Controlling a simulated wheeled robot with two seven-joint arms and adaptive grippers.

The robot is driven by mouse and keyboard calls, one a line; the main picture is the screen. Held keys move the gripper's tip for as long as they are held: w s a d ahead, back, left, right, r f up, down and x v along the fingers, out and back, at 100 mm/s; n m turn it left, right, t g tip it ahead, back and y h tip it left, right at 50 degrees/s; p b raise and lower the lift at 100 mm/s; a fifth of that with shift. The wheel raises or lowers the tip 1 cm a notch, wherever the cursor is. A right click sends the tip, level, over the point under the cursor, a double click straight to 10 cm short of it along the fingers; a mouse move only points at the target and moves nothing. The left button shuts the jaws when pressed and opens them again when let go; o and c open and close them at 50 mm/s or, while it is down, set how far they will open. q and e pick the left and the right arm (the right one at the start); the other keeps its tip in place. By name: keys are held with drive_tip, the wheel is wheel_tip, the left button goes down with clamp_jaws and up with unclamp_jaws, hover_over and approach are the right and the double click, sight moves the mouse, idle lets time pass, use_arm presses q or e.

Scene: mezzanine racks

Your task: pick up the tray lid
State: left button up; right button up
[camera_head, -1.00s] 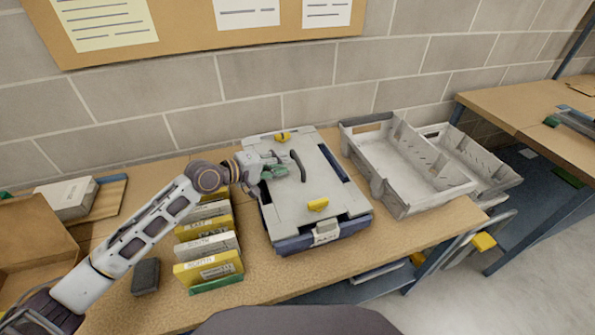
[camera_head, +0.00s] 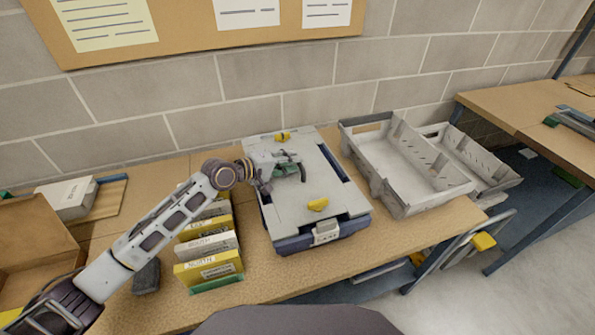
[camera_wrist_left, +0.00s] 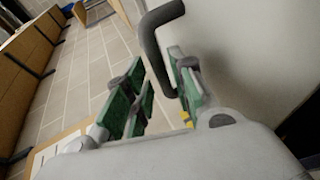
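The tray lid (camera_head: 287,210) is a light grey panel lying flat on a blue-grey tray (camera_head: 292,246) on the bench. A dark curved handle (camera_head: 301,170) rises from the lid and also shows in the left wrist view (camera_wrist_left: 152,48). Yellow latches (camera_head: 318,204) sit at the lid's near and far edges. My left gripper (camera_head: 288,168) is low over the lid, right at the handle. In the left wrist view its green-padded fingers (camera_wrist_left: 160,100) are apart, with the handle's lower end between them. I cannot tell whether they touch it. My right gripper is out of view.
Yellow and white boxes (camera_head: 209,270) stand in a row left of the tray, beside a dark block (camera_head: 146,276). Grey open bins (camera_head: 402,207) stand close on the right. A brick wall is behind. Bare bench lies in front of the tray.

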use_arm(q)
drive_tip(key=shift+x, duration=0.95)
drive_tip(key=shift+w+d+f, duration=0.25)
drive_tip(key=shift+w+d, duration=0.1)
drive_tip(key=shift+d, duration=0.15)
clamp_jaws()
drive_tip(key=shift+r, duration=0.1)
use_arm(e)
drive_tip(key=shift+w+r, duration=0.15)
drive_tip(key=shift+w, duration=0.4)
